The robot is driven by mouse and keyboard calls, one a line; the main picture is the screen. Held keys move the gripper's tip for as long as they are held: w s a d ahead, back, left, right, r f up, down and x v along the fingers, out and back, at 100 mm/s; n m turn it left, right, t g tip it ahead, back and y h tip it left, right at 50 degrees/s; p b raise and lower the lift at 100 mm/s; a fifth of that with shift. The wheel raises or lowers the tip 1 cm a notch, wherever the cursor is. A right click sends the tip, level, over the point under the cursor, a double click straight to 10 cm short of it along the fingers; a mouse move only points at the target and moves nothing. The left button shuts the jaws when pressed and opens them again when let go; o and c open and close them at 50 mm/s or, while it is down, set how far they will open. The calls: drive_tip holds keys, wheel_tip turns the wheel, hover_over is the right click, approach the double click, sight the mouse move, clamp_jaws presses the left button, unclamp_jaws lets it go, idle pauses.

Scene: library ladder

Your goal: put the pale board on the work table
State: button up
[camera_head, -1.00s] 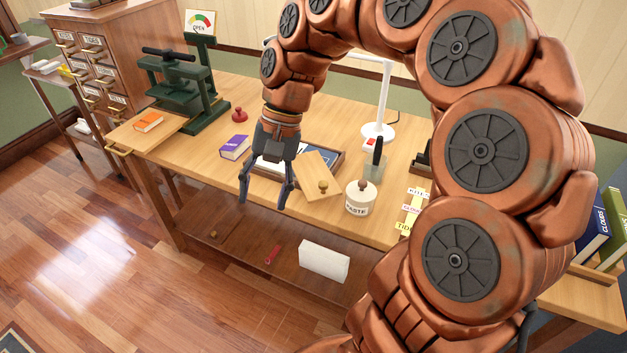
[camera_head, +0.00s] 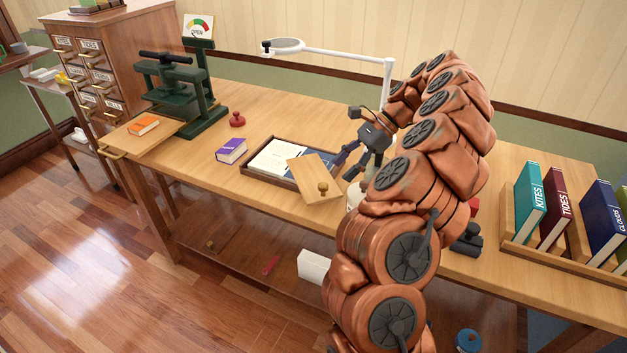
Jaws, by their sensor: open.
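The pale board (camera_head: 309,172) is a flat light-wood piece with a round brass knob. It lies askew over the right part of a dark-rimmed tray (camera_head: 262,180) on the work table (camera_head: 290,112) and overhangs the tray's front edge. My gripper (camera_head: 345,168) is open and empty, just right of the board, with its fingers pointing left and down towards it. I cannot tell whether a fingertip touches the board. My arm hides the table to the right of the gripper and most of the white paste jar (camera_head: 352,196).
A purple book (camera_head: 231,150) and a red knob-like piece (camera_head: 237,119) lie left of the tray. A green press (camera_head: 182,95) stands at the far left. A white lamp (camera_head: 340,55) arches behind. Upright books (camera_head: 530,203) stand in a rack at right.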

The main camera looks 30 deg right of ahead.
sight(324, 184)
drive_tip(key=shift+w+r+p+x, duration=0.1)
drive_tip(key=shift+p+x, duration=0.2)
drive_tip(key=shift+x, duration=1.65)
drive_tip(key=shift+w+r+p+x, duration=0.15)
drive_tip(key=shift+p+x, duration=0.15)
drive_tip(key=shift+x, duration=1.65)
drive_tip(key=shift+a, duration=0.1)
clamp_jaws()
